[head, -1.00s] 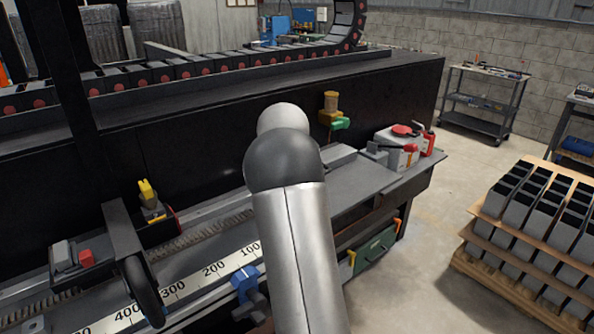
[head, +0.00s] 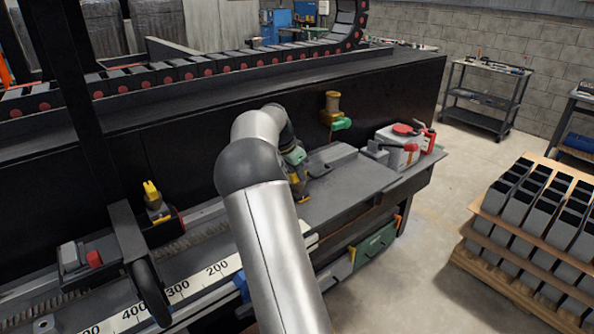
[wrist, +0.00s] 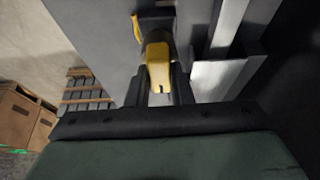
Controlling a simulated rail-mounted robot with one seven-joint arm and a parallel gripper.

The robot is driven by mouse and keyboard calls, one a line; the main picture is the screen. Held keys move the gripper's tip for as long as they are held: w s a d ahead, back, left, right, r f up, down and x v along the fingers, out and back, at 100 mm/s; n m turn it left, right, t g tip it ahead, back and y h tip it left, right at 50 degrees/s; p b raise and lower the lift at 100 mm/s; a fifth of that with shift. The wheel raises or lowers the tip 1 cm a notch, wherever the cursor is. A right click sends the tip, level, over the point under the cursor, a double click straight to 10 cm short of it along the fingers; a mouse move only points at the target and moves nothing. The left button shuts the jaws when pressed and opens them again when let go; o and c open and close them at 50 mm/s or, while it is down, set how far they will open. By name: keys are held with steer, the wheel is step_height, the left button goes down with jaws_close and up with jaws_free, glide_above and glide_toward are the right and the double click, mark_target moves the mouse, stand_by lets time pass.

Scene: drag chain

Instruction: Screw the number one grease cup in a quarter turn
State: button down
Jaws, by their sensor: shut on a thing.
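My gripper (wrist: 160,85) is shut on a yellow piece (wrist: 158,65) with a dark slot or mark on its near end. In the head view my gripper (head: 299,190) shows just right of my arm, low over the grey bench top; the yellow in its jaws is small there. I see no number on this piece and cannot tell whether it is the number one grease cup. Whether it touches a seat or thread beneath is hidden. A brass-coloured cup (head: 333,102) with a green handle (head: 342,124) is on the black wall beyond my gripper.
A yellow-topped fitting (head: 153,194) stands at the left by the rail. A white scale (head: 220,267) runs along the front. A grey box with red parts (head: 400,142) sits at the bench's right end. A loaded pallet (head: 530,220) stands on the floor at right.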

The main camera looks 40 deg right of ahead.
stand_by(0.4)
steer(key=c, duration=1.3)
jaws_free()
steer(key=b+v, duration=0.1)
steer(key=v, duration=1.6)
steer(key=shift+r, duration=0.3)
steer(key=s+a+f+n+y, duration=0.1)
steer(key=s+a+f+n, duration=0.5)
steer(key=s+a, duration=0.3)
steer(key=s+a+f+n+y, duration=0.2)
steer(key=s+a+f+n, duration=0.4)
steer(key=s+a, duration=0.4)
steer(key=s+a+f+n+y, duration=0.1)
steer(key=s+a+f+n, duration=0.4)
steer(key=s+a, duration=0.5)
steer(key=shift+s+a+f+n+t+y, duration=0.15)
steer(key=shift+s+f, duration=0.15)
steer(key=shift+s, duration=0.4)
steer(key=shift+s+d+f+n+t+y, duration=0.1)
steer(key=shift+s+f, duration=0.2)
steer(key=shift+s, duration=0.45)
steer(key=shift+s+a+f+n+t+y, duration=0.15)
steer(key=shift+s+f, duration=0.15)
steer(key=shift+s, duration=0.4)
